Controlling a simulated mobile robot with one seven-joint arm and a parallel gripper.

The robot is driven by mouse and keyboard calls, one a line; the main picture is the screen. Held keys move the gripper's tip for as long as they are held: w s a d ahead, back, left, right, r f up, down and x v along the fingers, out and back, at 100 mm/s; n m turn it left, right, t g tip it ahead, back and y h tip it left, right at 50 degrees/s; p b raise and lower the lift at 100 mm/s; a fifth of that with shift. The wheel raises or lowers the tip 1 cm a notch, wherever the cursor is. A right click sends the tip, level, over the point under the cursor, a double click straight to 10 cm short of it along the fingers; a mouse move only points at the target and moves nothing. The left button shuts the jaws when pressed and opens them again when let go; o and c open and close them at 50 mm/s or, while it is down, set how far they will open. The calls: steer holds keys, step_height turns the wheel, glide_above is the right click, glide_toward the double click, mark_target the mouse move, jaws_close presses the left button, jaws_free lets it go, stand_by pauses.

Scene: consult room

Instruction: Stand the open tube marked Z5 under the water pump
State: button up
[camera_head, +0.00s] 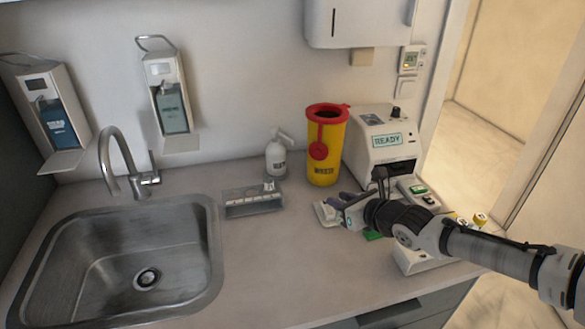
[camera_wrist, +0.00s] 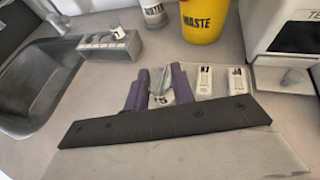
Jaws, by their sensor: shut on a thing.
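My gripper (camera_wrist: 158,88) has its purple fingers closed on a small clear tube (camera_wrist: 160,82) with a pale label that seems to read Z5. The tube's lower end is partly hidden by the fingers and the dark wrist bar. In the head view my gripper (camera_head: 347,207) is low over the counter, left of the READY machine; the tube cannot be made out there. The white pump bottle (camera_head: 277,159) stands upright against the back wall, left of the yellow bin. Its lower part also shows in the wrist view (camera_wrist: 153,14). My gripper is in front of and right of it.
A grey rack (camera_head: 254,209) with white items stands in front of the pump bottle. A yellow waste bin (camera_head: 325,155) and the READY machine (camera_head: 382,150) stand behind my gripper. Labelled white cassettes (camera_wrist: 204,79) lie beside the fingers.

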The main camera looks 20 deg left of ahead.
steer(key=shift+w+a+r, duration=0.15)
steer(key=shift+w+a, duration=0.45)
steer(key=shift+a, duration=0.1)
steer(key=b+x, duration=0.3)
steer(key=b, duration=0.1)
steer(key=r+b+x, duration=0.1)
steer(key=b+x, duration=0.2)
steer(key=b, duration=0.1)
steer(key=shift+w+a+r, duration=0.15)
steer(key=shift+w+a, duration=0.1)
steer(key=w+a, duration=0.3)
steer(key=w+a+p, duration=0.1)
steer(key=w+a, duration=0.1)
steer(key=a, duration=0.2)
steer(key=w+a, duration=0.3)
steer(key=a, duration=0.1)
steer(key=shift+w+r+p, duration=0.35)
steer(key=shift+r+p, duration=0.05)
steer(key=shift+w+a, duration=0.1)
step_height(320, 180, down, 4)
steer(key=b, duration=0.4)
steer(key=shift+r, duration=0.25)
